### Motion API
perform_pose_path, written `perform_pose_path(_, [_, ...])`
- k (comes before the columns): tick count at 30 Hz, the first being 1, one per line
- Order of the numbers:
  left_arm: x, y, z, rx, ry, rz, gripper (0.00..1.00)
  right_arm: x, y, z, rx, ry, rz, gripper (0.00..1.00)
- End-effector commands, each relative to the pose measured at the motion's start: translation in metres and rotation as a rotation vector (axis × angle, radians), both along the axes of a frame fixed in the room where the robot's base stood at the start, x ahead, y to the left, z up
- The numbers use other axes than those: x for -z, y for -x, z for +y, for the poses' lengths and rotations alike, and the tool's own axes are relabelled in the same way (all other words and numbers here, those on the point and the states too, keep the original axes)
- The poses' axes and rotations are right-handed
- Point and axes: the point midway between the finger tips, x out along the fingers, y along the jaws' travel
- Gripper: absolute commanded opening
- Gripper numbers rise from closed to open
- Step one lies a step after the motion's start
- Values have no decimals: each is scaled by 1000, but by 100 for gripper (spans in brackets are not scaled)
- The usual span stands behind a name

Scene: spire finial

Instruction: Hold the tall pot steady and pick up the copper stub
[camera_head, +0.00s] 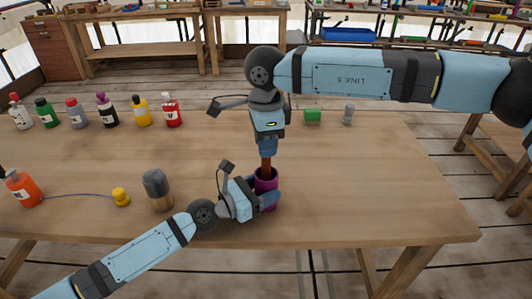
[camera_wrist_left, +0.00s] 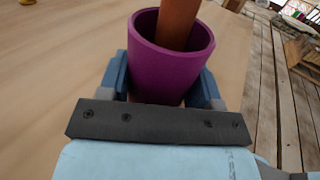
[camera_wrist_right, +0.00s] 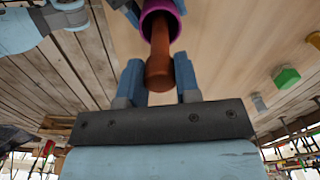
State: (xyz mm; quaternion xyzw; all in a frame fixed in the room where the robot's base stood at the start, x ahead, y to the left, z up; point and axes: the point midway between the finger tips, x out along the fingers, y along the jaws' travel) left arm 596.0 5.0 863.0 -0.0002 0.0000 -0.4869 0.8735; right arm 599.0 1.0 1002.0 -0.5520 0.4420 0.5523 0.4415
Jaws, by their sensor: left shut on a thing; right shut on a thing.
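The tall pot (camera_head: 266,184) is a purple cup standing upright near the front edge of the table. My left gripper (camera_head: 268,195) is shut around it from the side; its blue fingers show on both sides of the pot (camera_wrist_left: 170,65) in the left wrist view. The copper stub (camera_head: 266,163) is a brown-red rod, its lower end inside the pot's mouth. My right gripper (camera_head: 267,147) points down over the pot and is shut on the stub's upper end. In the right wrist view the stub (camera_wrist_right: 159,62) lies between the blue fingers. The stub's bottom end is hidden in the pot.
An orange bottle (camera_head: 22,188) is further left. Several bottles line the back left. A green block (camera_head: 312,116) and grey piece (camera_head: 348,114) sit back right. The right side is clear.

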Motion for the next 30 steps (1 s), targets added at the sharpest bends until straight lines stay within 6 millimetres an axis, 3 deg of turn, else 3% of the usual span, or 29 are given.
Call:
perform_pose_path(13, [0, 0, 0, 0, -1, 1, 32, -81, -1, 0, 1, -2, -3, 0])
perform_pose_path(18, [0, 0, 0, 0, 0, 0, 32, -94, 0, 0, 0, -1, -1, 0])
perform_pose_path(25, [0, 0, 0, 0, 0, 0, 32, -95, 0, 0, 0, -1, -1, 0])
perform_pose_path(26, [0, 0, 0, 0, 0, 0, 61, -95, 0, 0, 0, -1, -1, 0])
perform_pose_path(30, [0, 0, 0, 0, 0, 0, 88, -95, 0, 0, 0, -1, -1, 0])
